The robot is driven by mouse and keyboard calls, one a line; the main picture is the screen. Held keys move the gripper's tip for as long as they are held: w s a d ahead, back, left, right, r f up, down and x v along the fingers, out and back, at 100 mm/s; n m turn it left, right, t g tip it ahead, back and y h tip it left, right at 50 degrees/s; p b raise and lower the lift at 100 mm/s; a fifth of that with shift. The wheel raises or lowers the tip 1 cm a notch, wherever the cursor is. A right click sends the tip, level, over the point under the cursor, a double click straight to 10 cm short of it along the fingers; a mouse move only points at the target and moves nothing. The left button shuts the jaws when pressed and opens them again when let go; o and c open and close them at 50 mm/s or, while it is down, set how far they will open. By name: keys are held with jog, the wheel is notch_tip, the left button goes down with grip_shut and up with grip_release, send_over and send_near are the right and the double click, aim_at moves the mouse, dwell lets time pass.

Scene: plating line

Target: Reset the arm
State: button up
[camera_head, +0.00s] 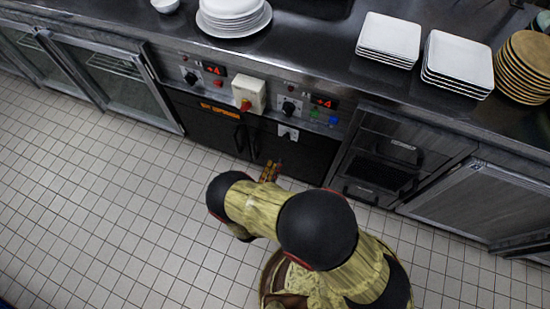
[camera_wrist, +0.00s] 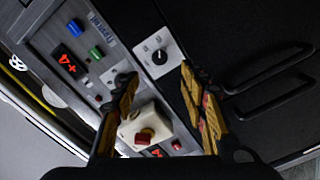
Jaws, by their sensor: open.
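My arm is bent in front of the counter in the head view, low over the tiled floor. My gripper (camera_head: 270,172) shows only partly there, its tip near the dark cabinet doors below the control panel. In the wrist view my gripper (camera_wrist: 160,105) is open, with its two gold and black fingers apart. Nothing is held between the fingers. The white box with a red knob (camera_wrist: 143,128) shows in the gap between them, on the panel beyond. The same white box (camera_head: 249,95) is on the counter front in the head view.
The steel counter (camera_head: 310,60) runs across the back. On it are stacked round plates (camera_head: 233,15), square plates (camera_head: 388,40), more square plates (camera_head: 458,62) and brown plates (camera_head: 524,66). Black door handles (camera_wrist: 270,88) stick out beside my gripper. The tiled floor (camera_head: 100,200) at left is clear.

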dwell(0.3)
jog(key=s+d+f+n+g+h, duration=0.2)
jog(key=s+d+n+g+h, duration=0.3)
jog(key=d, duration=0.4)
jog(key=s+d+r+g+h, duration=0.1)
jog(key=s+d+r+g, duration=0.25)
jog(key=r+g, duration=0.3)
jog(key=s+a+r+m+g+y+p, duration=0.1)
jog(key=s+r+m+g+y, duration=0.3)
jog(key=r, duration=1)
jog(key=s+r+m+g+y+p, duration=0.25)
jog(key=r+y, duration=0.35)
jog(key=r, duration=0.8)
jog(key=d+r+m+t+y, duration=0.1)
jog(key=d+r+m+t, duration=0.2)
jog(key=r, duration=0.7)
jog(key=s+d+r+m+t+y, duration=0.1)
jog(key=d+r+m+t, duration=0.2)
jog(key=d+r, duration=0.3)
notch_tip(320, 180, up, 4)
jog(key=shift+r+t+p, duration=0.15)
jog(key=shift+t+p, duration=0.15)
jog(key=shift+p, duration=0.15)
